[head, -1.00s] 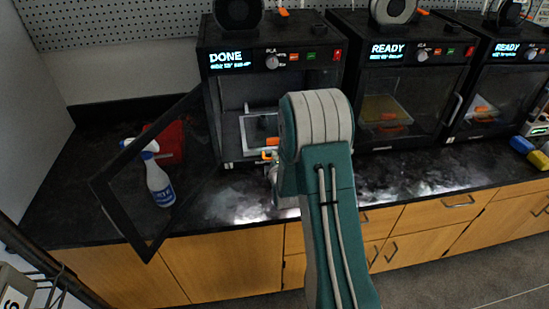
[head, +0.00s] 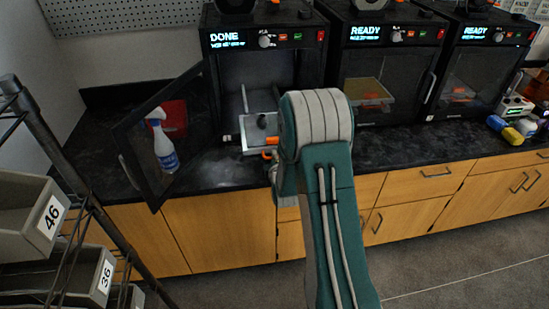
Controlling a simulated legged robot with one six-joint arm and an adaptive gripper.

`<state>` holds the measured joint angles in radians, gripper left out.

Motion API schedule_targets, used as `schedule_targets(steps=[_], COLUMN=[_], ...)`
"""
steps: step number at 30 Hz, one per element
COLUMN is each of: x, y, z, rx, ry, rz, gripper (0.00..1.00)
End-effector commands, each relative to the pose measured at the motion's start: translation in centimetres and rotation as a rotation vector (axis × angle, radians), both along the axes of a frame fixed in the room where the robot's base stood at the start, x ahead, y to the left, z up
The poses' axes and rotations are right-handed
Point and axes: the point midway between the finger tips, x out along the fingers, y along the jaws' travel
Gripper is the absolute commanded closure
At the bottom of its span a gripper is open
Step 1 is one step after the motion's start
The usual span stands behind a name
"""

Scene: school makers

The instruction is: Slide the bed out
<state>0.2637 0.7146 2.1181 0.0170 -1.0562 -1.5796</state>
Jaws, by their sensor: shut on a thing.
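The printer marked DONE (head: 213,68) stands open at the left of the row, its dark-framed door (head: 135,165) swung out to the left. Its light grey bed (head: 252,136) sits low at the front of the opening, with bare rails (head: 245,98) visible behind it. A small dark object (head: 262,121) is on the bed. Orange parts (head: 270,141) show at the bed's front right. My gripper (head: 272,168) is at the bed's front edge, shut on it; my arm hides most of the jaws and the bed's right side.
A spray bottle (head: 165,148) and a red item (head: 174,116) stand behind the open door. Two READY printers (head: 385,75) (head: 480,80) are shut at the right. A wire rack with numbered bins (head: 28,220) is close at the left. Floor (head: 440,260) is clear at right.

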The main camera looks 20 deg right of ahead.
Motion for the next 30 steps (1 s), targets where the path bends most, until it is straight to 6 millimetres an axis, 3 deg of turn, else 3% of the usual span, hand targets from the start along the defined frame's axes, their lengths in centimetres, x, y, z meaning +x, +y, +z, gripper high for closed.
schedule_targets(steps=[3,4,6,20,30], x=[-0.5,-0.5,-0.5,-1.0,-7.2], y=[0.0,0.0,0.0,0.2,2.1], z=[-0.7,-0.7,-0.7,-0.1,1.2], rx=[0.006,0.006,0.006,0.003,0.003], ry=[0.019,0.019,0.019,0.008,0.011], rz=[-0.002,-0.002,-0.002,-0.002,-0.002], gripper=[1.00,0.78,0.52,0.52,0.52])
